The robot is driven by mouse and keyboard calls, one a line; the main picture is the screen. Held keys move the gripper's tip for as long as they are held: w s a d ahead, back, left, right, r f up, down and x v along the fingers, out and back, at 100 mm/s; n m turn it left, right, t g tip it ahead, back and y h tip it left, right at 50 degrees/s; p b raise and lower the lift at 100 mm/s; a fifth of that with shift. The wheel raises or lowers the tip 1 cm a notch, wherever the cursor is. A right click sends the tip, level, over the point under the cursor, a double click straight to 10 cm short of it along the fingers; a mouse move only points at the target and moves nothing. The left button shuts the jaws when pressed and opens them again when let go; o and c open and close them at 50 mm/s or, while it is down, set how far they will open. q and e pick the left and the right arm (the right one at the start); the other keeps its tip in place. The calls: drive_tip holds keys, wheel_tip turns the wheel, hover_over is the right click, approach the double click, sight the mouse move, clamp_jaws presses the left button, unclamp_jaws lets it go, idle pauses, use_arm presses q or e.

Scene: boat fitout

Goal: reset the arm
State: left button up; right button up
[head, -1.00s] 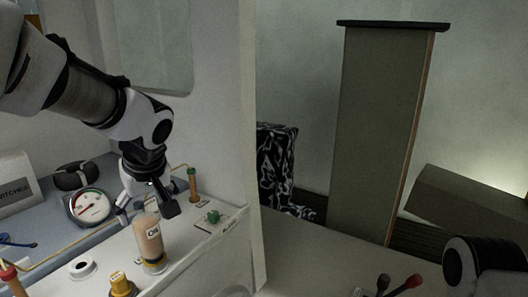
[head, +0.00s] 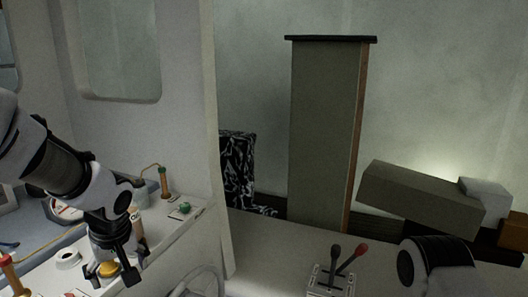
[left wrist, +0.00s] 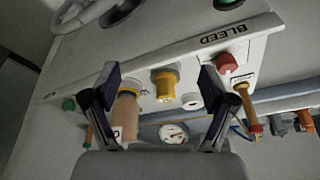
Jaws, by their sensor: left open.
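My left gripper (head: 114,270) is open and points down over the white panel (head: 180,228) in the head view. It hangs close to the yellow knob (head: 107,268); I cannot tell whether it touches it. In the left wrist view both fingers (left wrist: 158,82) are apart, with the yellow knob (left wrist: 165,88) showing between them and nothing gripped. The amber bottle (left wrist: 126,115) stands beside one finger; in the head view it is mostly hidden behind the arm. Only a dark joint of my right arm (head: 435,265) shows; its gripper is outside the picture.
A green knob (head: 184,207) and a copper-coloured post (head: 163,180) stand farther along the panel. A red knob (left wrist: 226,63) sits near the BLEED label. A gauge (left wrist: 173,132) lies behind. A wall edge (head: 215,150) bounds the right side. A lever box (head: 330,285) stands near my right arm.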

use_arm(q)
drive_tip(key=s+d+f+m, duration=0.1)
drive_tip(key=f, duration=0.4)
drive_tip(key=s+f+m+h+b, duration=0.1)
drive_tip(key=f, duration=0.5)
drive_tip(key=s+d+f+g, duration=0.1)
drive_tip(key=s+f, duration=0.1)
drive_tip(key=f, duration=0.4)
drive_tip(key=shift+d+f+m+h+b, duration=0.15)
drive_tip(key=shift+d+m+h+b, duration=0.15)
drive_tip(key=shift+m+h, duration=0.1)
drive_tip(key=s+f+m+g+b, duration=0.1)
drive_tip(key=s+f+m+b, duration=0.2)
drive_tip(key=s+f, duration=1.9)
wheel_tip(320, 180, down, 3)
drive_tip(key=shift+s+d+f+m+h, duration=0.15)
drive_tip(key=shift+s+d+m+h, duration=0.2)
drive_tip(key=shift+m, duration=0.55)
